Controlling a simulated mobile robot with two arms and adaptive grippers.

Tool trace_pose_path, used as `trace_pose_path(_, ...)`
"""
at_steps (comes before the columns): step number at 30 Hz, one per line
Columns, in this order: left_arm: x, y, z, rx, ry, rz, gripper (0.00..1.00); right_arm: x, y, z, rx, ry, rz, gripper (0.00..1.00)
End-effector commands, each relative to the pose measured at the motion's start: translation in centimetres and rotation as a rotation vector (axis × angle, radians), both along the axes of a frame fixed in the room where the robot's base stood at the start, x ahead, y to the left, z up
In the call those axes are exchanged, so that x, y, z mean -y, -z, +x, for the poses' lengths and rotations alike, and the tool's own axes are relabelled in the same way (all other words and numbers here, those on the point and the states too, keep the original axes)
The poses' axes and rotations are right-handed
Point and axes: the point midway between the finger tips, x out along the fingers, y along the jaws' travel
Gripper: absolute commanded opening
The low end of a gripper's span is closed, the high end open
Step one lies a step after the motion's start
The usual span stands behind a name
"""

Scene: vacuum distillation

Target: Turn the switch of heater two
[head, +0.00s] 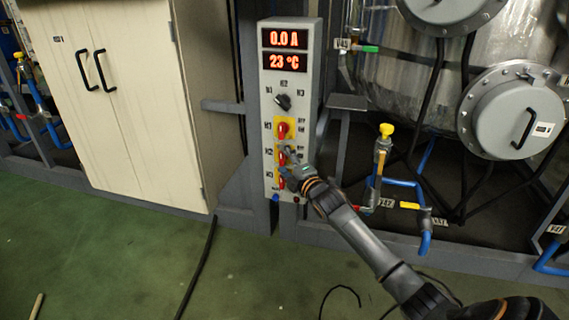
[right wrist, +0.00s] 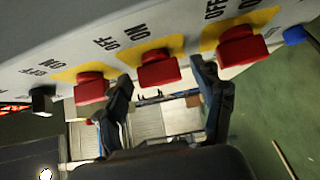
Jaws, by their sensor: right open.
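The grey control box (head: 290,60) stands upright with a column of red switches on yellow plates. Heater two's switch is the middle one, partly hidden by my gripper in the head view; it shows as a red knob (right wrist: 158,70) in the right wrist view. My right gripper (head: 288,166) is at the box front. In the right wrist view, its open fingers (right wrist: 160,78) lie on either side of the middle knob, with gaps visible on both sides. Whether the fingertips reach its depth is unclear. My left gripper is not in view.
The heater one switch (head: 283,130) and a black selector (head: 283,102) sit above. The heater three switch (right wrist: 240,46) is close beside one finger. A blue button (right wrist: 294,36) is near the box's end. Valve pipes (head: 382,160) stand right of the box.

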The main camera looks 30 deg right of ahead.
Motion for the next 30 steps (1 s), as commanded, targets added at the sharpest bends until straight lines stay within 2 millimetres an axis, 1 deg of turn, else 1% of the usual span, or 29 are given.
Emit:
trace_pose_path(5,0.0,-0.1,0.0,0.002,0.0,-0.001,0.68,0.0,0.0,0.0,0.0,0.0,0.0,0.68)
trace_pose_path(8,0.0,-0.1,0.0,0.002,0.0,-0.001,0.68,0.0,0.0,0.0,0.0,0.0,0.0,0.5)
trace_pose_path(9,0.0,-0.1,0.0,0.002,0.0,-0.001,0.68,0.0,0.0,0.0,0.0,0.0,0.0,0.41)
trace_pose_path(11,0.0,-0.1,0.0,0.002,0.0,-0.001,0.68,0.0,0.0,0.0,0.0,0.0,0.0,0.29)
trace_pose_path(12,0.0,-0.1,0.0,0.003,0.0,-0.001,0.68,0.0,0.0,0.0,0.0,0.0,0.0,0.21)
trace_pose_path(13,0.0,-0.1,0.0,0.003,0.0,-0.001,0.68,0.0,0.0,0.0,0.0,0.0,0.0,0.15)
trace_pose_path(14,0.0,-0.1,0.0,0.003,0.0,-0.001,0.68,0.0,0.0,0.0,0.0,0.0,0.0,0.14)
trace_pose_path(20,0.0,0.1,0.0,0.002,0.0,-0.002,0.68,0.0,0.1,0.0,0.009,0.0,0.008,0.13)
trace_pose_path(27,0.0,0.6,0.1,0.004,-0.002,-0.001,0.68,0.0,0.5,0.0,0.077,0.001,0.067,0.13)
trace_pose_path(28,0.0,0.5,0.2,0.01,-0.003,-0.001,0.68,0.0,0.6,0.0,0.09,0.0,0.08,0.13)
trace_pose_path(30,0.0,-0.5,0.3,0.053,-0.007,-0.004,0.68,-0.1,0.7,0.0,0.128,0.0,0.113,0.13)
